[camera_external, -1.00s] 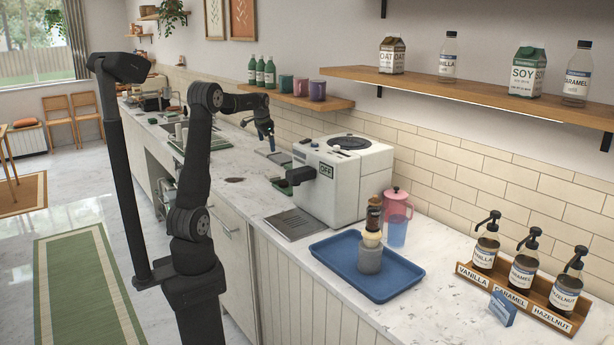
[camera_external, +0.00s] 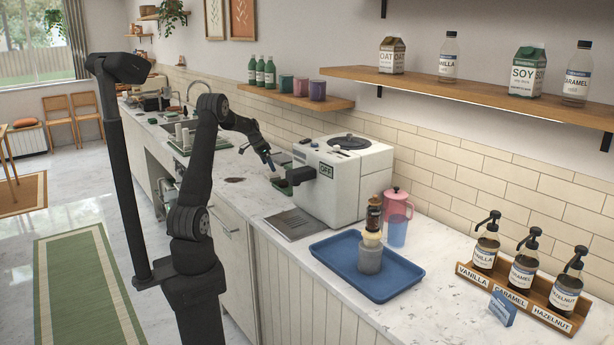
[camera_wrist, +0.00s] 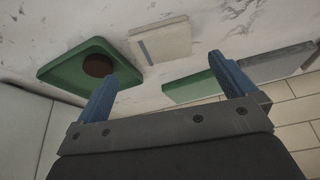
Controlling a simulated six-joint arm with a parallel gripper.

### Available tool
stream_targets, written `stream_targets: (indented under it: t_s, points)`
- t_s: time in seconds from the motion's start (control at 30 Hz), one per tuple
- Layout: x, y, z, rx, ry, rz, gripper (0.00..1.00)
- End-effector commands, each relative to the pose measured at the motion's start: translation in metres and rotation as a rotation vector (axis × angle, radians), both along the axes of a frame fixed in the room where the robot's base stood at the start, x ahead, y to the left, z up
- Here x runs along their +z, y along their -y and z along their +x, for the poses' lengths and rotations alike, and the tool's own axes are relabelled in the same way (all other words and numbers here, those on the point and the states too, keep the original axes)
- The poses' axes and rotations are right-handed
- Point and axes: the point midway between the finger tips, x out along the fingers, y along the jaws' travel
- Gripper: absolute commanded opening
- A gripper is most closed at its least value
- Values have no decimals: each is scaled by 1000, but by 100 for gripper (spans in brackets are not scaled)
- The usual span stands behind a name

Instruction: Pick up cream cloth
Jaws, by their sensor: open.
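The cream cloth (camera_wrist: 162,42) shows in the wrist view as a flat, pale folded square with a grey stripe near one edge, lying on the marble counter. My gripper (camera_wrist: 165,80) is open and empty, its two blue fingers spread apart below the cloth in the picture. The cloth lies beyond the fingertips, roughly between their lines, and the fingers do not appear to touch it. In the external view my gripper (camera_external: 269,165) points down just left of the white coffee machine (camera_external: 345,185). I cannot make out the cloth there.
A green tray (camera_wrist: 62,72) with a dark round patch lies left of the cloth. A green flat item (camera_wrist: 190,88) and a grey block (camera_wrist: 275,64) lie to its right, by the tiled wall. A blue tray (camera_external: 330,262) stands in front of the machine.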

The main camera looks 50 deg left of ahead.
Motion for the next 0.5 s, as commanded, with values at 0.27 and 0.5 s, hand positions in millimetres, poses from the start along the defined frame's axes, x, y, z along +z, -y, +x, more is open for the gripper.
stream_targets:
  t_s: [0.27,0.5]
  points:
    - [-16,0,7,0,-1,-1,100]
    - [-49,-1,20,-1,-1,-2,100]
